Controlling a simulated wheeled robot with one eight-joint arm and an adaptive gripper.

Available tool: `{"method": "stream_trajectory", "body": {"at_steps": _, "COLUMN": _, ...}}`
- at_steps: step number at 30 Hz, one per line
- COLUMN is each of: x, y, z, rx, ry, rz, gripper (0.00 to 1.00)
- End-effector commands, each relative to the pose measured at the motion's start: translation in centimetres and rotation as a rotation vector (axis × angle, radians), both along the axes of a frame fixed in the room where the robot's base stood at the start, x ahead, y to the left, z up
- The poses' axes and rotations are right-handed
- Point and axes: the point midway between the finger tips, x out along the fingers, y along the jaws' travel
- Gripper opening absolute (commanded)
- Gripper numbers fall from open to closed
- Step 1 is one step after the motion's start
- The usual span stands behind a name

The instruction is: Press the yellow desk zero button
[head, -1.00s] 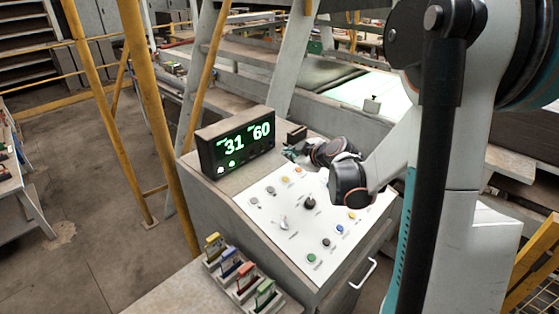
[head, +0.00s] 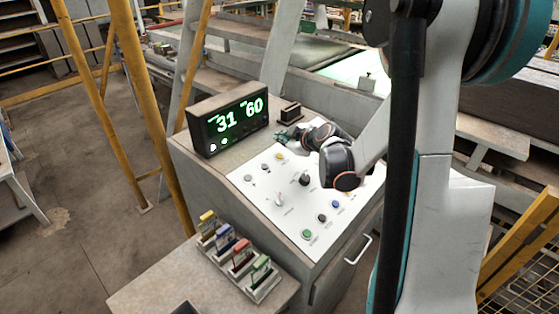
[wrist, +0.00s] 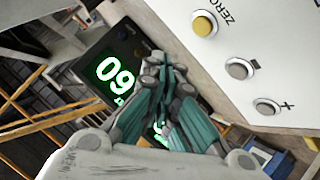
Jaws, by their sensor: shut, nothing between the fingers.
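The yellow button (head: 280,156) sits at the upper left of the white desk panel, in line with two grey buttons. In the wrist view the yellow button (wrist: 204,23) is round, in a metal ring, with the label ZERO beside it. My gripper (head: 281,135) is just beyond the button in the head view, near the panel's far edge, apart from it. In the wrist view my gripper (wrist: 164,62) is shut and empty, its tips below and left of the button. Their height above the panel is hard to tell.
A black display (head: 228,123) with green digits stands left of my gripper. A small dark box (head: 290,111) is behind it. The panel also bears a dark knob (head: 305,179), a green button (head: 307,233) and a blue button (head: 336,204). A rack of coloured tags (head: 238,262) stands in front.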

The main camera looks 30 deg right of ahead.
Motion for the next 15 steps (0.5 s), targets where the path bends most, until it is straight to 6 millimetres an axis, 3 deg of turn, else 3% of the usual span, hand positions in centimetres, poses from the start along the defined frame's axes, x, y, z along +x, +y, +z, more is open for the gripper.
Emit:
{"method": "stream_trajectory", "body": {"at_steps": 6, "x": 0.8, "y": 0.3, "z": -3.2, "rx": 0.001, "ry": 0.000, "rz": 0.001, "gripper": 0.00}}
{"method": "stream_trajectory", "body": {"at_steps": 15, "x": 1.1, "y": 0.5, "z": -4.2, "rx": -0.001, "ry": 0.001, "rz": 0.001, "gripper": 0.00}}
